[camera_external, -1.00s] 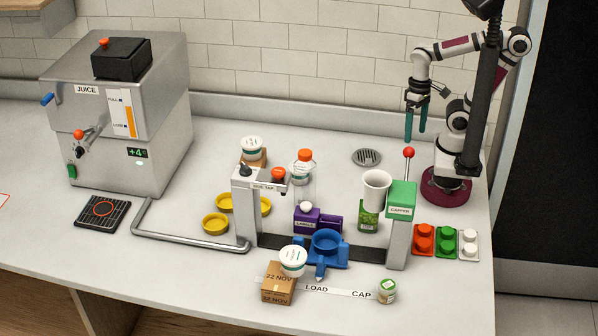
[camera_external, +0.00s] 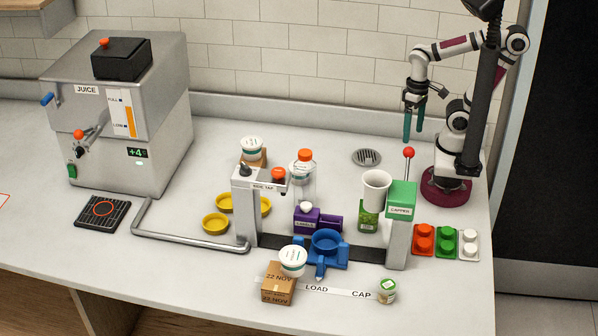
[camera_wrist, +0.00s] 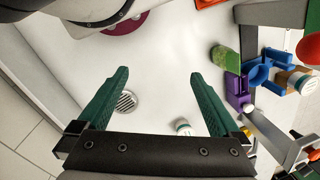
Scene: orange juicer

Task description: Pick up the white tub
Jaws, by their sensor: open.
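Two white tubs with pale lids and green-marked labels show in the external view. One tub (camera_external: 251,147) rests on a brown box at the back, behind the tap post. The other tub (camera_external: 292,260) sits on the front box, beside the blue holder. My gripper (camera_external: 413,139) hangs open and empty at the back right, well apart from both. In the wrist view its green fingers (camera_wrist: 158,74) are wide apart. A small white tub (camera_wrist: 183,127) shows between and below them, partly hidden by the gripper body; I cannot tell which one.
The capper (camera_external: 401,200) with its red ball stands right of the white cup (camera_external: 376,188) on a green carton. A bottle (camera_external: 303,181) with an orange cap stands near the tap. Yellow dishes (camera_external: 215,222) lie left. The counter around the drain (camera_external: 367,157) is clear.

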